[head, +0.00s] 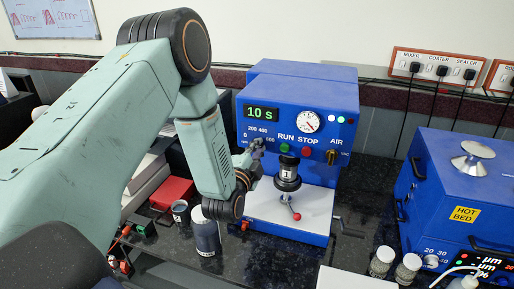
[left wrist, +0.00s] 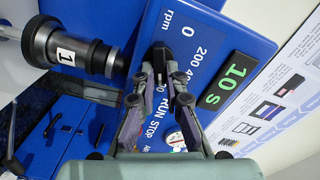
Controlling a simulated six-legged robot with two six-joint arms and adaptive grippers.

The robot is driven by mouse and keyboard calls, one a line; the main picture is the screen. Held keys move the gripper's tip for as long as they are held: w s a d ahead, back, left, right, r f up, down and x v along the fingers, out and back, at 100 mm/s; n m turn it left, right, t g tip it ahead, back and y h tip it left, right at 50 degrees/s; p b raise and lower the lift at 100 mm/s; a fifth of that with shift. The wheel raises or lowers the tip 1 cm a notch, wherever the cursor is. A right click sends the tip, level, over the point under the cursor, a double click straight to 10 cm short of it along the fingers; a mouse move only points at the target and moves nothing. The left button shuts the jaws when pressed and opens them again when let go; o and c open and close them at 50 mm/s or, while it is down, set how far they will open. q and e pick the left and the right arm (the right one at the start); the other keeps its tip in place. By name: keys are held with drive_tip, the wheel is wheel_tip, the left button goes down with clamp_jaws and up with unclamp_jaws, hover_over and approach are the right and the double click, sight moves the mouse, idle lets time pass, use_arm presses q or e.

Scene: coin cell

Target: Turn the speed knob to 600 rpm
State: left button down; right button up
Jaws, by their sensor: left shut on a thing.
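The blue machine (head: 300,90) stands on the dark bench, with a green "10 s" display (head: 262,113) that also shows in the left wrist view (left wrist: 225,80). Its speed scale, marked rpm, 0, 200 and 400, lies below the display. The black speed knob (left wrist: 159,56) sits at the scale in the left wrist view; its pointer cannot be made out. My left gripper (head: 256,147) reaches the panel from the left and is shut on the knob, its fingers (left wrist: 163,76) on either side. The gripper hides the knob in the head view. My right gripper is not in view.
Right of the knob are a green RUN button (head: 284,148), a red STOP button (head: 307,152) and a round gauge (head: 308,121). A black cylinder labelled 1 (head: 288,184) stands out below them. A blue hot bed unit (head: 450,200) stands at the right.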

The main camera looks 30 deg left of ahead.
use_arm(q)
drive_tip(key=shift+r, duration=0.15)
drive_tip(key=c, duration=1.5)
unclamp_jaws()
drive_tip(key=shift+o, duration=0.5)
drive_tip(key=v, duration=1.1)
drive_tip(key=shift+s, duration=0.4)
